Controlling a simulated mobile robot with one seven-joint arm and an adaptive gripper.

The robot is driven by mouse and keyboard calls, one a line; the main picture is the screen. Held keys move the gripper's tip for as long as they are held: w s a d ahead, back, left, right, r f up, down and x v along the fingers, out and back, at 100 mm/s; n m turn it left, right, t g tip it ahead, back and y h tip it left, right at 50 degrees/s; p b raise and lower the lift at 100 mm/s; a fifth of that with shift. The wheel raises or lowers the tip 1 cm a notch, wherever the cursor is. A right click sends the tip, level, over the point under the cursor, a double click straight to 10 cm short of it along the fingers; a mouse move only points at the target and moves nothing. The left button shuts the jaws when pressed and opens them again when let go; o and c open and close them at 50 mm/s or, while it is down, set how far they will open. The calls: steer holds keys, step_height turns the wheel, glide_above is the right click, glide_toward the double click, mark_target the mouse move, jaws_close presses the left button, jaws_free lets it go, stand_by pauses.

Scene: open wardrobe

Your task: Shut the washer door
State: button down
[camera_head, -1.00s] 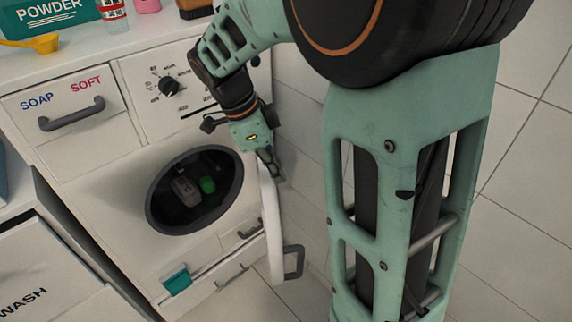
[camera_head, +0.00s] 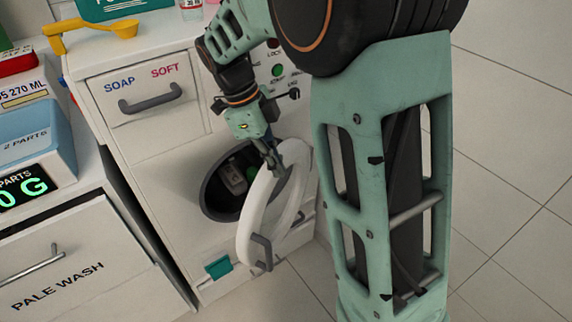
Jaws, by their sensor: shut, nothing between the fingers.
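The washer (camera_head: 165,170) is a white machine with a dark round drum opening (camera_head: 215,190), partly hidden by its door. The white ring-shaped washer door (camera_head: 250,205) is partly open and stands at an angle in front of the opening. It has a grey handle (camera_head: 262,252) low on its near edge. My gripper (camera_head: 277,170) is shut and empty, pointing down at the upper part of the door. Its fingertips overlap the door ring in the picture; I cannot tell if they touch it. A grey item (camera_head: 233,178) and part of a green one show inside the drum.
A soap drawer (camera_head: 150,98) with a grey handle is shut above the opening. A teal tab (camera_head: 218,267) is low on the washer. A cabinet marked PALE WASH (camera_head: 75,270) stands at left. Tiled floor (camera_head: 510,190) is clear at right.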

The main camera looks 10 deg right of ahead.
mark_target(268, 170)
steer(key=shift+w+a+p, duration=0.2)
steer(key=shift+w+a, duration=0.25)
steer(key=shift+a, duration=0.2)
steer(key=shift+w+a+p, duration=0.15)
steer(key=shift+w+a, duration=0.25)
steer(key=shift+a, duration=0.2)
